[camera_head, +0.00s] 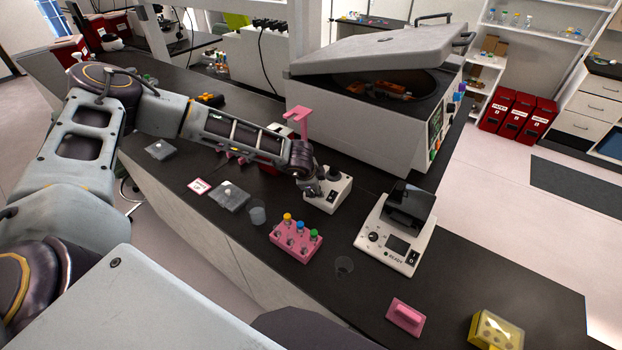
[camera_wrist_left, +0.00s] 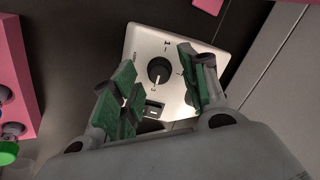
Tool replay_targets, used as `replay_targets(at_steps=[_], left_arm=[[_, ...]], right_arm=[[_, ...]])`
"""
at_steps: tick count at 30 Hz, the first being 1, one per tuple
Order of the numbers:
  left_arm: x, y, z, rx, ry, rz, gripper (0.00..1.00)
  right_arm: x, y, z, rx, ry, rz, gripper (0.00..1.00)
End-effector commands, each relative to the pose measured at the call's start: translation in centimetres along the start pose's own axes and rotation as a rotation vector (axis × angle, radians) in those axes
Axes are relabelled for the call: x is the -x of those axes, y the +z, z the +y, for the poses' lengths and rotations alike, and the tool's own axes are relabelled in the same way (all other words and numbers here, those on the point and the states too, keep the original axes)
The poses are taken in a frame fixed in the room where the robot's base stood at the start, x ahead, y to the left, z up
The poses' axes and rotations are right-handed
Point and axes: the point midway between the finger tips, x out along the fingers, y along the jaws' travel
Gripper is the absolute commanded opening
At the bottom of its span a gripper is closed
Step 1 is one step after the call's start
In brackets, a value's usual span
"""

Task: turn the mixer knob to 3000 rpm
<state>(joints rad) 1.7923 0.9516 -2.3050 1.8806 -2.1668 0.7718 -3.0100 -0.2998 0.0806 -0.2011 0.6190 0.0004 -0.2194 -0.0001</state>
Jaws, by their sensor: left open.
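The mixer (camera_head: 325,196) is a small white box on the dark bench, below the end of my left arm in the head view. In the left wrist view the mixer's pale panel (camera_wrist_left: 142,45) carries a round black knob (camera_wrist_left: 160,71) with a white pointer mark, and a small black switch (camera_wrist_left: 153,109). Printed marks around the knob are too small to read. My left gripper (camera_head: 312,192) is over the mixer. In the left wrist view its green-padded fingers (camera_wrist_left: 160,95) are apart, with the knob showing beyond and between them. Contact with the knob cannot be seen. My right gripper is not in view.
A pink rack (camera_head: 296,246) with colour-capped tubes stands in front of the mixer. A white device with a screen (camera_head: 397,240) is to the right. A large centrifuge (camera_head: 360,130) with a raised lid stands behind.

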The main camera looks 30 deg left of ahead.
Motion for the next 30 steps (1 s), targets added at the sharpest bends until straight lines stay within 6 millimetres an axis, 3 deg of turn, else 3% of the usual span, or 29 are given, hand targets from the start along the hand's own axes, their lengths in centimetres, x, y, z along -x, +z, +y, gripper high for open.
replay_targets(at_steps=[30], left_arm=[[6.1, -0.1, -0.1, 0.000, -0.002, 0.002, 0.44]], right_arm=[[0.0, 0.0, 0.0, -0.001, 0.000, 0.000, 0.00]])
